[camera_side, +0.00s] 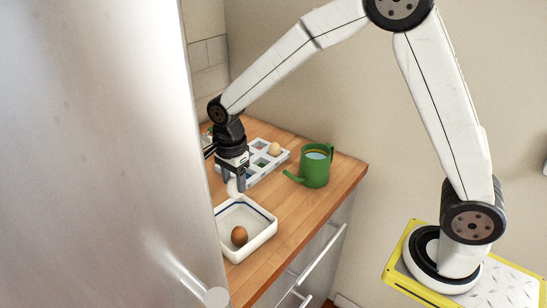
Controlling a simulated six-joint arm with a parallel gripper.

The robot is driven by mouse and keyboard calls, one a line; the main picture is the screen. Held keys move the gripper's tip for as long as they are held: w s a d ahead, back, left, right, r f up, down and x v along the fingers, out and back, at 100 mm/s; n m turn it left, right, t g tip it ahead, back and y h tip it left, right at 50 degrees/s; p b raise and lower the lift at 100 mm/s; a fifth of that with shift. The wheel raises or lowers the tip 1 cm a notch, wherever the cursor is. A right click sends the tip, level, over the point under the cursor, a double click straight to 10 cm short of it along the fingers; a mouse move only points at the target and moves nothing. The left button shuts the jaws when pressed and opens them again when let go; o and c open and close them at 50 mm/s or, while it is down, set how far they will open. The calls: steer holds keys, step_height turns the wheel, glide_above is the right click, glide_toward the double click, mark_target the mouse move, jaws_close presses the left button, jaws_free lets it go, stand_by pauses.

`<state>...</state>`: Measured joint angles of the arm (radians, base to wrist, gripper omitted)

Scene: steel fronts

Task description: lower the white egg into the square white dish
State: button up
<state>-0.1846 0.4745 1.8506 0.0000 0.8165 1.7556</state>
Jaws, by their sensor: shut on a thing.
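The white egg (233,188) is between the fingers of my gripper (234,181), which is shut on it. The fingers hide part of the egg. The square white dish (264,236) has a dark blue line near its rim and sits on the wooden counter near its front edge. In the picture, the egg is just above the dish's far side. I cannot tell exactly how high it hangs. A brown egg (239,235) lies inside the dish, toward its near side.
A pale tray with compartments (258,169) stands behind my gripper, with a tan egg (274,149) at its right end. A green watering can (315,166) stands to the right. A steel front (100,150) blocks the left. Wooden counter (297,207) is bare right of the dish.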

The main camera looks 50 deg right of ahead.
mark_target(235, 190)
steer(key=shift+f, duration=0.25)
steer(key=shift+f, duration=1.35)
steer(key=shift+f, duration=2.5)
stand_by(2.5)
steer(key=o, duration=0.8)
steer(key=shift+r, duration=3.95)
